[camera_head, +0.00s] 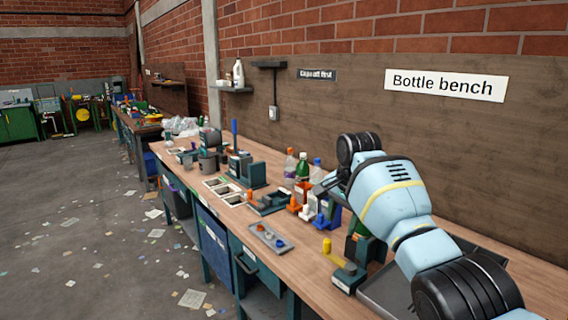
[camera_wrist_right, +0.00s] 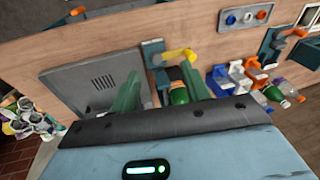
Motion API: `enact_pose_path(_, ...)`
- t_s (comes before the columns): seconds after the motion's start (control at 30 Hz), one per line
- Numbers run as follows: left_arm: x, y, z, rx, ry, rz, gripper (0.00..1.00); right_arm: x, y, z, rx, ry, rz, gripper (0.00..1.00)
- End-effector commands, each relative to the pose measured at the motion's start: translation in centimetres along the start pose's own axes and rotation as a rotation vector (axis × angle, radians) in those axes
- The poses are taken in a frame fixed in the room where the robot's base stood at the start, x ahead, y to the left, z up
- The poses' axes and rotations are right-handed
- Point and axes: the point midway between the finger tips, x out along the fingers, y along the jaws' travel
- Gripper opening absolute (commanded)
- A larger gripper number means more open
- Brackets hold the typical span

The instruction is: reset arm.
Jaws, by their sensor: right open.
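My right gripper (camera_wrist_right: 163,88) is open in the right wrist view, with its two green fingers spread apart over the bench. My left gripper is not in view.
A yellow-handled device (camera_head: 343,262) stands near the bench's front edge, beside a grey tray (camera_wrist_right: 75,92). A small tray with caps (camera_head: 268,239) lies farther left. Several bottles (camera_head: 302,168) and coloured holders (camera_head: 328,216) stand behind. Floor left of the bench is mostly open, with scattered paper.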

Motion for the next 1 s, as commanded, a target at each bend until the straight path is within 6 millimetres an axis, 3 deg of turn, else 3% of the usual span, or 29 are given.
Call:
enact_pose_path(0.03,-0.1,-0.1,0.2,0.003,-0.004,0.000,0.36,2.7,0.9,0.6,-0.029,-0.013,0.005,0.47)
enact_pose_path(0.2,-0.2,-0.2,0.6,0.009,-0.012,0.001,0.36,9.7,4.2,2.6,-0.133,-0.037,0.003,0.47)
enact_pose_path(0.5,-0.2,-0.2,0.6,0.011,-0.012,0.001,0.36,19.6,12.2,7.8,-0.301,-0.070,0.000,0.47)
enact_pose_path(0.8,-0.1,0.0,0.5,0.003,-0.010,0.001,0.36,25.2,21.2,13.7,-0.447,-0.088,0.004,0.47)
enact_pose_path(1.0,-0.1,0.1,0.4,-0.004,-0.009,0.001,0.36,27.1,28.5,18.4,-0.553,-0.096,0.013,0.47)
